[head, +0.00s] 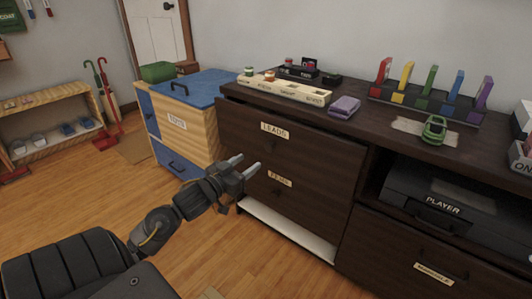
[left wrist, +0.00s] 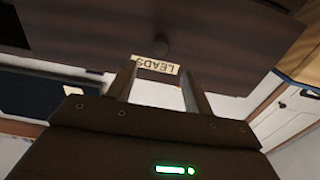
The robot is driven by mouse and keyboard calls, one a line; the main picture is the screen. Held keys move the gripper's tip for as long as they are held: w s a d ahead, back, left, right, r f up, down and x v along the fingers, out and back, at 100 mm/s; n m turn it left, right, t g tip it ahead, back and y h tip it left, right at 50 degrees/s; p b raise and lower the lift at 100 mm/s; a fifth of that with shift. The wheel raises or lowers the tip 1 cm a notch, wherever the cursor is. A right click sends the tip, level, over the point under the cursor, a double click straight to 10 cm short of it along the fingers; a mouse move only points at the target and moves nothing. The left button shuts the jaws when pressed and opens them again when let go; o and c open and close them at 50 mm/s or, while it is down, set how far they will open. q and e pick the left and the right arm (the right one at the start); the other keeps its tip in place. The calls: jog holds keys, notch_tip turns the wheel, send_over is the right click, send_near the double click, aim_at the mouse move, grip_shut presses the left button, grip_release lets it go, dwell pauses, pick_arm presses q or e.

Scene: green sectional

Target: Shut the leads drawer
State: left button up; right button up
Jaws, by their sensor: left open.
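The leads drawer (head: 315,151) is the upper left drawer of the dark brown dresser in the head view. Its front has a cream LEADS label (head: 274,130) and a small dark knob (head: 270,147). It seems to stand a little forward of the dresser, but how far is hard to tell. My left gripper (head: 248,164) is open and empty, its fingers pointing toward the drawer front. In the left wrist view the label (left wrist: 155,65) appears upside down beyond the fingertips, with the knob (left wrist: 161,46) above it. Contact cannot be told. My right gripper is not in view.
A second labelled drawer (head: 315,203) lies below, with a white strip (head: 290,232) under it. A blue-topped toy chest (head: 200,88) stands left of the dresser.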

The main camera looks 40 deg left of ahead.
aim_at(268, 148)
pick_arm(q)
jog(key=w+b, duration=0.3)
jog(key=w, duration=0.7)
jog(key=shift+w+a, duration=0.1)
grip_shut()
jog(key=shift+a, duration=0.1)
